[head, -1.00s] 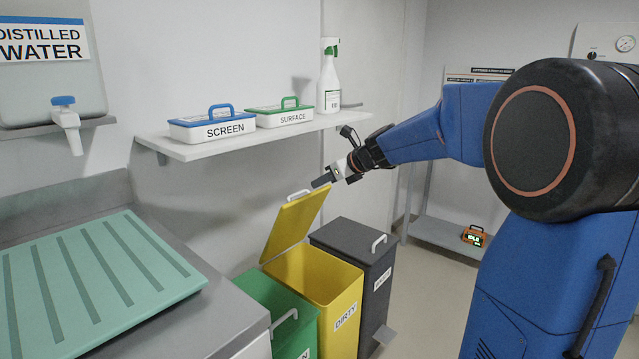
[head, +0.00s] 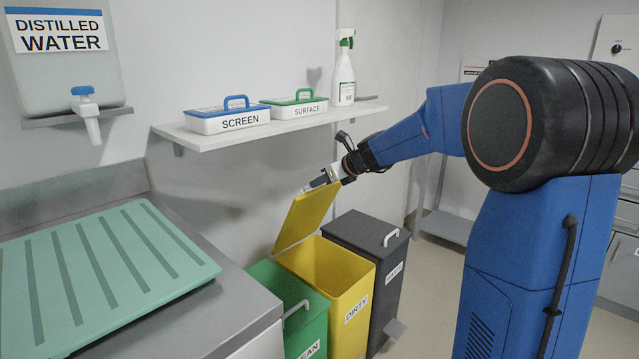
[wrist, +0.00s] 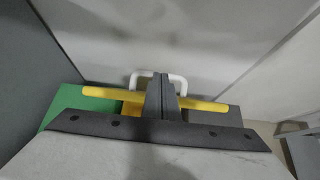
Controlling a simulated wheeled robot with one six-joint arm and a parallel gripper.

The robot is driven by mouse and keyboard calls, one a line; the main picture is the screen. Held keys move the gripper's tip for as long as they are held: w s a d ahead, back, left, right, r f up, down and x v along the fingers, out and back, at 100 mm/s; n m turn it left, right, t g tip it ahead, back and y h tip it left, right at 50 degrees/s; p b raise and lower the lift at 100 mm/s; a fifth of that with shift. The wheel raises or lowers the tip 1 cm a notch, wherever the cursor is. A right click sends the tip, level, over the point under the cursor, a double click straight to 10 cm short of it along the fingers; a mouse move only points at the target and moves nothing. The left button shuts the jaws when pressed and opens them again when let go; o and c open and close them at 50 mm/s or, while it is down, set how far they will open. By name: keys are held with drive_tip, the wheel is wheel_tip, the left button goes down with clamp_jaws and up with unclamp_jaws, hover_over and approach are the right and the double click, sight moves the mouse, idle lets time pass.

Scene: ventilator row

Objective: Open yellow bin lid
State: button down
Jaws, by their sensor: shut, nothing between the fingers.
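The yellow bin (head: 345,285), labelled DIRTY, stands on the floor between a green bin and a dark grey bin. Its yellow lid (head: 305,218) is raised and tilted up steeply at the back, so the bin's mouth is uncovered. My gripper (head: 312,186) is at the lid's top edge, with its fingers shut and nothing between them. In the wrist view my shut fingers (wrist: 161,95) cross in front of the lid's yellow edge (wrist: 210,105) and the white handle (wrist: 178,84). I cannot tell whether the fingers touch the lid.
The green bin (head: 308,322) and dark grey bin (head: 365,238) are closed beside it. A shelf (head: 190,142) with two wipe boxes and a spray bottle (head: 344,80) hangs above. A counter with a green mat (head: 75,265) is at the left.

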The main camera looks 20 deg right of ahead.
drive_tip(key=w+a, duration=0.1)
drive_tip(key=w+a+r, duration=0.1)
drive_tip(key=w, duration=0.1)
drive_tip(key=shift+w+r, duration=0.2)
drive_tip(key=shift+w, duration=0.05)
